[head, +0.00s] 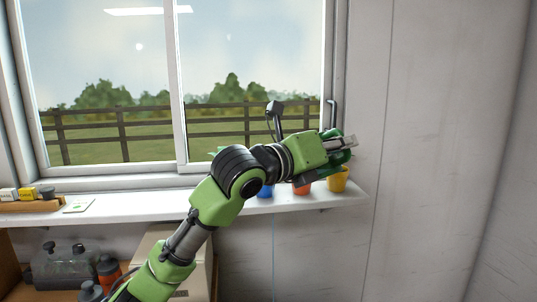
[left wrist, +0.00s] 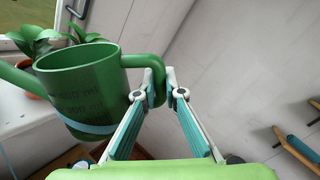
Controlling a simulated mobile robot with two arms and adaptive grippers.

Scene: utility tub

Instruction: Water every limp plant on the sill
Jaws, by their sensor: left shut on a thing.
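My left gripper (head: 350,142) is at the right end of the sill (head: 150,206), above the pots. It is shut on the handle of a green watering can (left wrist: 85,80), which has dark volume marks and a light blue band low on its side. The can looks tilted in the left wrist view, its spout (left wrist: 14,76) toward the left. A blue pot (head: 265,191), an orange pot (head: 302,189) and a yellow pot (head: 338,182) stand in a row on the sill. Leaves (left wrist: 35,36) show behind the can; my arm hides most plants in the head view. My right gripper is out of view.
Small boxes (head: 27,193) and a card (head: 78,206) lie on the sill's left end. Below are a cardboard box (head: 160,240) and bottles (head: 108,268). The window stands behind, a bare wall to the right. A thin blue line (head: 273,245) runs down below the sill.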

